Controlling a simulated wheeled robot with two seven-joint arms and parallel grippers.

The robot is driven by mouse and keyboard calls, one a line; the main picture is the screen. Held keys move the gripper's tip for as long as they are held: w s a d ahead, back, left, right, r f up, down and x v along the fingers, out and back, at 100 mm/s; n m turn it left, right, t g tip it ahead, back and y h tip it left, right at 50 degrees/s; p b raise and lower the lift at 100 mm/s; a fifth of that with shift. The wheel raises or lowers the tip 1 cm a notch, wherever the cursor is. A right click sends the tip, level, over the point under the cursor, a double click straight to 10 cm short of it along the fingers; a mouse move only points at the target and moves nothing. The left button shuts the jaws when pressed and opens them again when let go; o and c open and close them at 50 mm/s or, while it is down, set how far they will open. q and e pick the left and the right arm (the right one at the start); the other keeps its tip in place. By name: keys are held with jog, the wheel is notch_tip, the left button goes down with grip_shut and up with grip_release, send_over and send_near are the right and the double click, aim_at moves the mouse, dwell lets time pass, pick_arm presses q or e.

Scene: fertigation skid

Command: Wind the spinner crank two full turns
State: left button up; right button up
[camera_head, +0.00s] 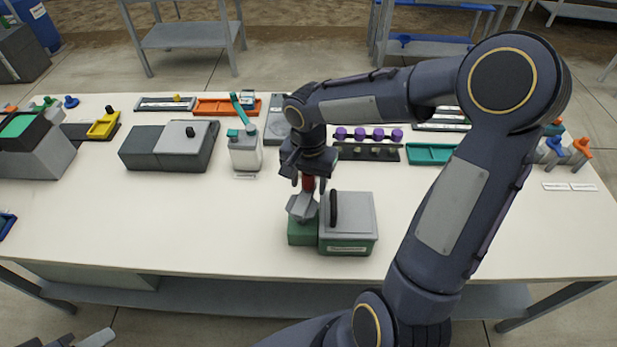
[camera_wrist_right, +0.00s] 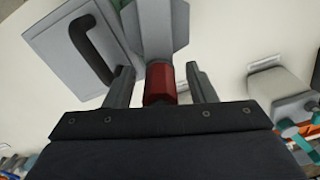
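The spinner crank shows as a grey arm (camera_head: 302,208) with a red knob (camera_head: 309,183), on a green base at the front middle of the bench. In the right wrist view the red knob (camera_wrist_right: 160,82) stands at the end of the grey crank arm (camera_wrist_right: 163,30). My right gripper (camera_head: 307,186) is above the crank with its fingers either side of the knob. In the wrist view a gap shows between each finger and the knob, so the gripper is open. Grey parts, apparently of my left gripper (camera_head: 75,340), show at the bottom left edge, mostly cut off.
A grey-lidded green box (camera_head: 357,235) with a black handle (camera_head: 334,208) adjoins the crank's base on the right. The front left of the bench (camera_head: 170,225) is clear.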

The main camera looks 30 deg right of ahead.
jog(key=c, duration=1)
jog(key=o, duration=0.4)
jog(key=shift+c, duration=0.7)
jog(key=shift+o, duration=0.3)
jog(key=shift+s+d, duration=0.2)
jog(key=shift+s, duration=0.15)
jog(key=shift+o, duration=0.8)
jog(key=shift+s+d, duration=0.3)
jog(key=shift+s, duration=0.4)
pick_arm(q)
jog(key=shift+w+f, duration=0.1)
jog(key=shift+w, duration=0.05)
pick_arm(e)
jog(key=shift+o, duration=0.2)
jog(key=shift+f, duration=0.1)
